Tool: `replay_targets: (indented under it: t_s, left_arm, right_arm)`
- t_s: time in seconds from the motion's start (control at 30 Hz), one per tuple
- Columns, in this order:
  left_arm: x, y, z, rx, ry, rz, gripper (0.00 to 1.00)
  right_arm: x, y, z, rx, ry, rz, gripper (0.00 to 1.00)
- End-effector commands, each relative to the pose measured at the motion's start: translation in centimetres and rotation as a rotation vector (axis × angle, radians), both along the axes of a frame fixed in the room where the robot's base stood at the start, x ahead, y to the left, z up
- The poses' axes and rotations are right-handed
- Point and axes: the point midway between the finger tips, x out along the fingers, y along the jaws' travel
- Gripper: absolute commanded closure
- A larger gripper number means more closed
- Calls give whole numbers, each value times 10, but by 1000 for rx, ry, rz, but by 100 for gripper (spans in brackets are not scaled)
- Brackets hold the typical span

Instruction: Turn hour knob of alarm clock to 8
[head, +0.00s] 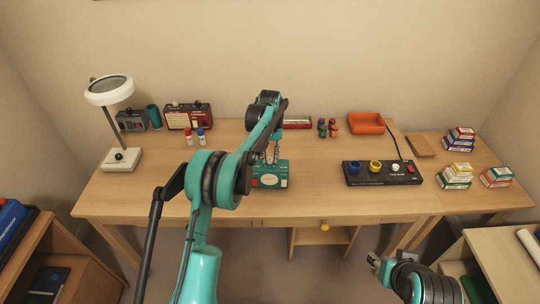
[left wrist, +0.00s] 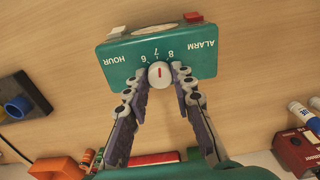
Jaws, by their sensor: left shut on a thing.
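The alarm clock (head: 270,174) is a green box on the desk in front of me, with a pale dial and small buttons. In the left wrist view its green body (left wrist: 125,65) appears upside down, with the words HOUR and ALARM and the numbers 6, 7 and 8. The white hour knob (left wrist: 160,75) has a red mark that points at about the 7. My left gripper (head: 271,156) is above the clock; in the left wrist view its fingers (left wrist: 161,79) are shut on the knob from both sides. My right gripper (head: 374,258) is low at the desk's front, away from the clock.
A black panel with colored knobs (head: 383,173) is right of the clock. A lamp (head: 120,158), a red radio (head: 188,116) and red and blue bottles (head: 201,136) stand at left. Desk around the clock is clear.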

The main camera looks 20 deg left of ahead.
Motion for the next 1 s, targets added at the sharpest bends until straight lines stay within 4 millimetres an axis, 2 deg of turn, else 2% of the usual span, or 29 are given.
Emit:
replay_targets:
  t_s: [0.2,0.6,1.0]
  left_arm:
    - [0,0,2,0,0,-171,100]
    - [0,0,1,0,0,-449,100]
    - [0,0,0,0,0,-557,100]
  right_arm:
    - [0,0,12,0,0,0,60]
    - [0,0,24,0,0,0,60]
    - [0,0,27,0,0,0,60]
